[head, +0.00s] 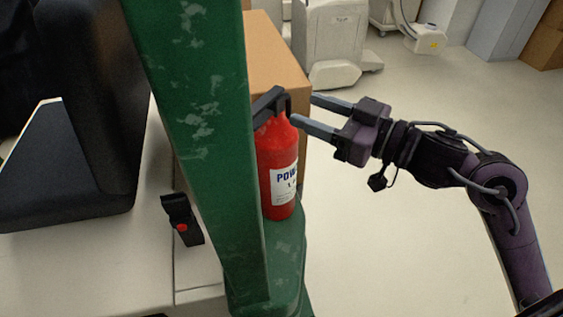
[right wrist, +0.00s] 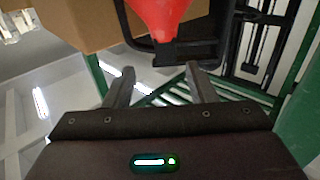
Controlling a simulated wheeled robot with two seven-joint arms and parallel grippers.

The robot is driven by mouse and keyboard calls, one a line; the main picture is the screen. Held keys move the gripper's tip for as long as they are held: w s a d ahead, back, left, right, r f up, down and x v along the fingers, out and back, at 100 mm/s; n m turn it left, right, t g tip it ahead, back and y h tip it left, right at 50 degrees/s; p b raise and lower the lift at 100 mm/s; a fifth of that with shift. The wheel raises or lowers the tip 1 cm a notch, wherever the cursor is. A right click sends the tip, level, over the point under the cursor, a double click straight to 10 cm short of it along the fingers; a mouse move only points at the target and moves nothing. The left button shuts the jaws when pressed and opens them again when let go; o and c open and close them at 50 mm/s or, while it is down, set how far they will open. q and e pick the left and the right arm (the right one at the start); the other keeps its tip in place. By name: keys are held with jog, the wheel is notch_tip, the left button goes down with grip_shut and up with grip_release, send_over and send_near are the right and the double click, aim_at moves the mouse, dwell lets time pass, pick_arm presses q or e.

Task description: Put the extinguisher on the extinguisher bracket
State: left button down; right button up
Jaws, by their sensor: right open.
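The red extinguisher (head: 277,150) with a white label and black top handle stands upright on a green base, partly hidden by a green post. My right gripper (head: 302,109) is open and empty, its fingers pointing left at the height of the extinguisher's neck. In the right wrist view the extinguisher (right wrist: 163,16) appears upside down, its black head just beyond the fingertips of the gripper (right wrist: 160,70). I cannot tell whether they touch. A black fitting with a red spot (head: 182,220) is left of the post; I cannot tell whether it is the bracket. My left gripper is not in view.
The green post (head: 195,120) rises close in front of the extinguisher's left side. A cardboard box (head: 275,60) stands behind it. A black padded seat (head: 70,180) is at the left. Open floor (head: 400,240) lies to the right.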

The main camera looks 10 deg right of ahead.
aim_at(281, 104)
jog(key=shift+w+a+r+p, duration=0.15)
jog(key=shift+w+a+p, duration=0.05)
jog(key=shift+a, duration=0.35)
jog(key=shift+w+a+r+p, duration=0.1)
jog(key=shift+w+a+p, duration=0.1)
jog(key=shift+a, duration=0.3)
jog(key=p+x, duration=0.1)
jog(key=x, duration=0.2)
jog(key=shift+w+d+f+p, duration=0.1)
jog(key=shift+w+f+p, duration=0.1)
jog(key=shift+p, duration=0.15)
jog(key=shift+w+a, duration=0.2)
jog(key=shift+a, duration=0.15)
jog(key=shift+w+a+f, duration=0.1)
jog(key=shift+a, duration=0.05)
jog(key=c, duration=0.4)
grip_shut()
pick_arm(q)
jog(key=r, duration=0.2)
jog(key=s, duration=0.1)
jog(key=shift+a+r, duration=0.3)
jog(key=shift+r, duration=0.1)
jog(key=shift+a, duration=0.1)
